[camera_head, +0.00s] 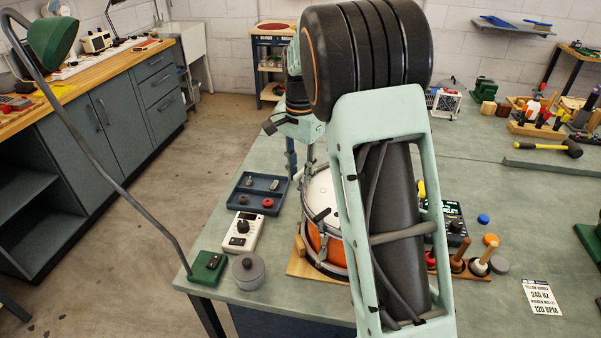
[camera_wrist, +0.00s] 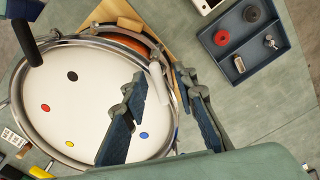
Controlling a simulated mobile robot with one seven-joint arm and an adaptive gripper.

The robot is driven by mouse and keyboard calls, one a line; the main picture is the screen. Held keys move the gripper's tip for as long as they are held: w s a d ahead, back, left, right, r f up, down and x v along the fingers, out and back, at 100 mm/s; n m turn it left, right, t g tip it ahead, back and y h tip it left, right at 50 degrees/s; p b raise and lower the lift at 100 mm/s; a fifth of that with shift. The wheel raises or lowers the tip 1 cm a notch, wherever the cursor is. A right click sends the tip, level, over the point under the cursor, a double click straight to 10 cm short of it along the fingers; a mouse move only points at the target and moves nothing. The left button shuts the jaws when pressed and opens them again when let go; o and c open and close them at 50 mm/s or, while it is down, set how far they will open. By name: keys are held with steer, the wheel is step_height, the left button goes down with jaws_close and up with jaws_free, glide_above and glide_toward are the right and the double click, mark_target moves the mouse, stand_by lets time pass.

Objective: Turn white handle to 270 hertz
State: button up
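The drum (camera_head: 318,190) has a white head, an orange shell and a metal rim, and stands on a wooden base. In the wrist view, the drum (camera_wrist: 95,85) has coloured dots on its head. The white handle (camera_wrist: 158,83) is at the drum's rim, beside a blue dot. My gripper (camera_wrist: 161,84) is open, with one finger on each side of the white handle; I cannot tell whether either touches it. A black handle (camera_wrist: 25,42) and a yellow handle (camera_wrist: 40,172) are elsewhere on the rim. In the head view my arm hides much of the drum.
A dark blue tray (camera_head: 240,203) holds small parts; a white device (camera_head: 243,232) and grey knob-topped pot (camera_head: 248,270) are near it. A dark device with a green readout (camera_head: 455,226), mallets (camera_head: 480,262) and a printed card (camera_head: 541,297) lie right of my arm.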

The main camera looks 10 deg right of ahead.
mark_target(301, 171)
steer(key=shift+r, duration=0.1)
step_height(301, 171, up, 12)
stand_by(0.5)
